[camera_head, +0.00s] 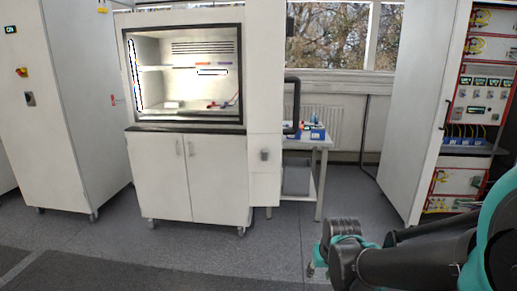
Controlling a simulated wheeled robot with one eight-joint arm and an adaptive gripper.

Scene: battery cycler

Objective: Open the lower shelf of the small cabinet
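A white cabinet on casters stands left of centre in the head view. Its lower part has two closed white doors, the left door (156,177) and the right door (211,180), with slim vertical handles near where they meet. Above them is a lit, glass-fronted compartment (186,75) with a dark frame. My arm shows at the lower right, folded, its grey and teal joint over the floor and well apart from the cabinet.
A tall white cabinet (88,105) stands at the left. A small table (308,145) with a blue box stands right of the cabinet. An open rack (470,120) with red-framed panels is at the right. The grey floor before the doors is clear.

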